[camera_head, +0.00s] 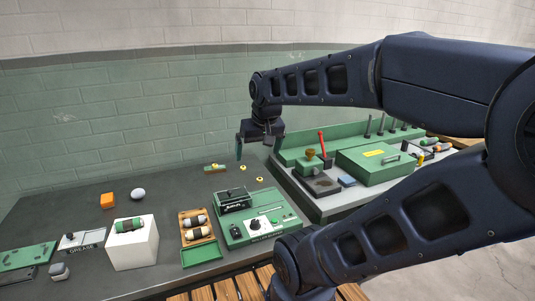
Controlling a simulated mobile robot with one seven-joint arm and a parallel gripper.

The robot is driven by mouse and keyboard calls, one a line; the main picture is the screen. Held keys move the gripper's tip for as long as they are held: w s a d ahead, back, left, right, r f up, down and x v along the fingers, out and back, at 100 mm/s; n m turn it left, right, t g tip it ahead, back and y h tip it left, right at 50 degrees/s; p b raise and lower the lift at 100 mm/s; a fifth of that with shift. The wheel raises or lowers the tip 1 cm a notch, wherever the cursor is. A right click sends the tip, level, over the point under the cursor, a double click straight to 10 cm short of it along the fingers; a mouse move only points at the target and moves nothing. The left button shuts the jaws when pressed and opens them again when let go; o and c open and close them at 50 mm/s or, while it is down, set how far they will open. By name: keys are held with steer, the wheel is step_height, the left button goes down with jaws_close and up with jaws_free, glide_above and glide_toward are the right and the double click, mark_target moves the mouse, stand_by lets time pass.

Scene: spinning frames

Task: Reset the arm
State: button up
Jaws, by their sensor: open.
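My arm comes in from the right and bends over the workbench (88,204). My gripper (256,150) hangs at its end, pointing down, in front of the green and white brick wall. It is above the bench, behind the green machine with a dial (262,222). Its jaws are open and I see nothing held between them. The lower arm link hides part of the bench's front right.
A green box (375,164) sits on the right bench.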

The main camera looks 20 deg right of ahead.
steer(key=shift+s+d+f, duration=0.15)
steer(key=shift+s+d, duration=0.35)
steer(key=shift+s, duration=0.05)
steer(key=shift+s+d+f, duration=0.15)
steer(key=shift+s+d, duration=0.35)
steer(key=shift+s, duration=0.05)
stand_by(0.6)
